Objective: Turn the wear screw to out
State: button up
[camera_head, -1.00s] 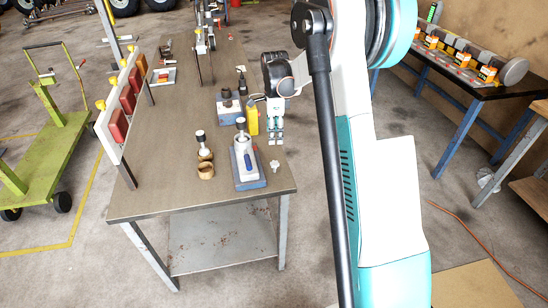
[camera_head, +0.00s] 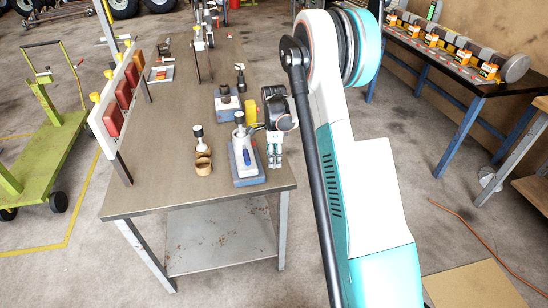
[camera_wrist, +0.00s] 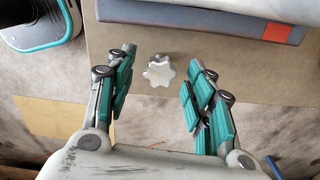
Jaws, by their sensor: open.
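A small white star-shaped knob (camera_wrist: 160,72), which looks like the wear screw, shows between my fingers in the wrist view. It sits by the edge of the brown tabletop. My gripper (camera_wrist: 157,92) is open, with one green-padded finger on each side of the knob and visible gaps between. In the head view my gripper (camera_head: 274,161) points down at the table's right edge, just right of the blue-based fixture (camera_head: 248,176). The knob is hidden behind my gripper there.
The blue-based fixture stands close left of my gripper. Brown rings (camera_head: 203,163), a yellow bottle (camera_head: 251,112) and another blue block (camera_head: 227,107) stand nearby. A white board (camera_head: 105,139) with red blocks lines the table's left side. The front tabletop (camera_head: 160,195) is clear.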

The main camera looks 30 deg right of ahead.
jog(key=c, duration=1.1)
jog(key=shift+o, duration=0.2)
